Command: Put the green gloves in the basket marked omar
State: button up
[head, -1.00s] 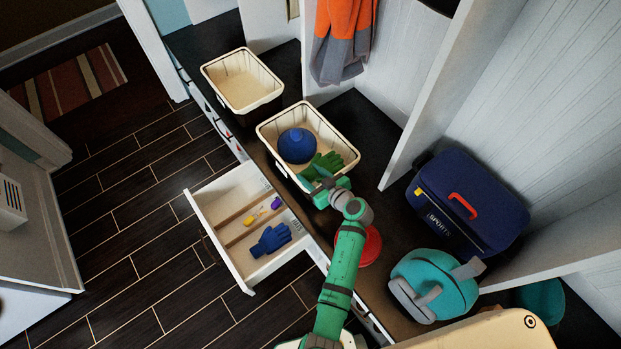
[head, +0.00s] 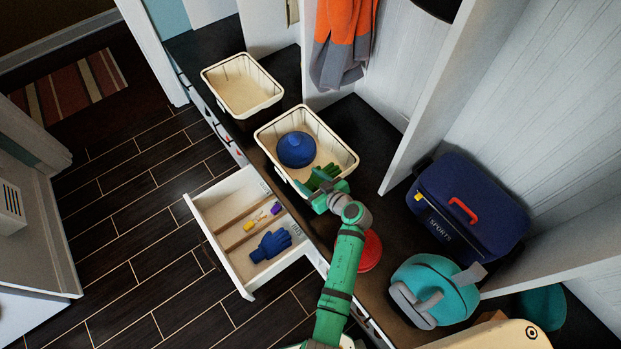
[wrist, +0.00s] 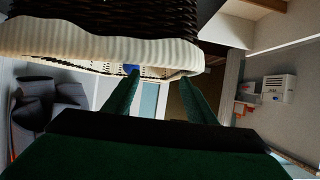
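The green gloves (head: 323,176) lie in the nearer cream-lined basket (head: 348,150), at its front right corner beside a blue hat-like item (head: 296,149). The near rim and my gripper partly hide them, and I cannot tell whether there is one glove or two. My gripper (head: 318,194) is at that basket's near rim, just in front of the gloves. In the wrist view its two fingers (wrist: 160,78) stand apart with nothing seen between them, close to the basket's cream rim (wrist: 60,45). I cannot read a name on either basket.
A second, empty-looking basket (head: 240,82) stands farther back on the bench. An open drawer (head: 220,255) below holds a blue glove (head: 271,244) and small items. A red round item (head: 371,252), teal bag (head: 435,290) and navy sports bag (head: 470,210) are at right.

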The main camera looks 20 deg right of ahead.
jog(key=s+d+r, duration=0.2)
jog(key=s+d, duration=0.2)
jog(key=s, duration=0.6)
jog(key=s+a+r+n+t+y, duration=0.1)
jog(key=s+a+r+t, duration=0.2)
jog(key=s+a+r, duration=0.35)
jog(key=s+a+r+n+t+y, duration=0.1)
jog(key=s+a+r+t, duration=0.25)
jog(key=a+r, duration=0.65)
jog(key=s+r+m+g+h, duration=0.1)
jog(key=s+m+g+h, duration=0.2)
jog(key=s, duration=1.6)
jog(key=m+h, duration=0.3)
jog(key=shift+s+a+m+h, duration=0.2)
jog(key=shift+a+m+h, duration=0.1)
jog(key=shift+a+h, duration=0.1)
jog(key=c, duration=0.5)
jog(key=shift+d, duration=0.1)
